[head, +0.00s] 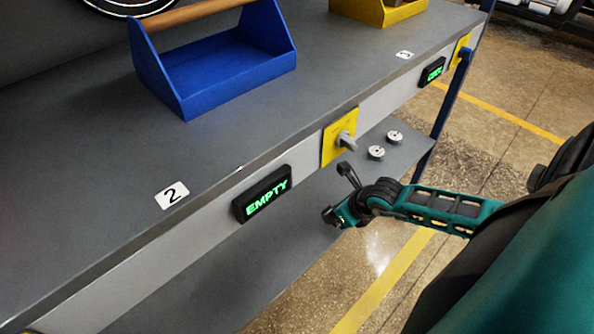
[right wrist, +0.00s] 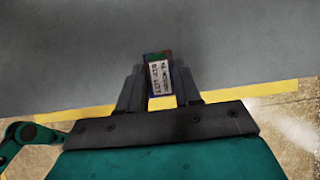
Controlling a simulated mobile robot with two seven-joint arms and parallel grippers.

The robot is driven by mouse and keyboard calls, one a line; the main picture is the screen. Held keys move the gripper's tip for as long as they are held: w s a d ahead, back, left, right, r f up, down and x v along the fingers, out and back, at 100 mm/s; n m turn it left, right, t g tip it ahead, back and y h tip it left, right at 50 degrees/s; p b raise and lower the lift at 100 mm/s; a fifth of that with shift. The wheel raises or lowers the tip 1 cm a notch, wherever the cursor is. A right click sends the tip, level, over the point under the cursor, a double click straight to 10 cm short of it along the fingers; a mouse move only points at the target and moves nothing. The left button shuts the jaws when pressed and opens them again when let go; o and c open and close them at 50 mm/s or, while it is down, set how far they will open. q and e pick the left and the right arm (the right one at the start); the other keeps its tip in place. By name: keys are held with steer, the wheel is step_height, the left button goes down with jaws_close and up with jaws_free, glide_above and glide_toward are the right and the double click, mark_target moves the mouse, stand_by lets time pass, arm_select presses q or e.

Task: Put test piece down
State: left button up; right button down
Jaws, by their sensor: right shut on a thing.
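The test piece (right wrist: 158,77) is a small block with a white printed label and red, green and blue edges in the right wrist view. My right gripper (right wrist: 160,92) is shut on it, one dark finger on each side. Grey surface lies behind the piece; I cannot tell whether they touch. In the head view my right arm reaches in from the right, its end over the lower shelf (head: 220,285) below the bench's front edge. The piece cannot be made out clearly there. My left gripper is not in view.
A blue tote (head: 225,75) with a wooden handle and a yellow tote (head: 385,12) stand on the grey bench (head: 110,160). Two round pieces (head: 376,152) lie on the lower shelf.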

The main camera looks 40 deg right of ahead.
steer(key=w, duration=0.3)
steer(key=w+a+b, duration=0.1)
steer(key=w, duration=0.3)
steer(key=w+b, duration=0.1)
steer(key=w, duration=0.3)
steer(key=shift+w+a, duration=0.15)
steer(key=shift+a, duration=0.15)
steer(key=shift+f+b, duration=0.9)
steer(key=shift+f, duration=0.8)
steer(key=shift+f, duration=0.2)
steer(key=c, duration=0.8)
jaws_free()
steer(key=shift+r, duration=0.1)
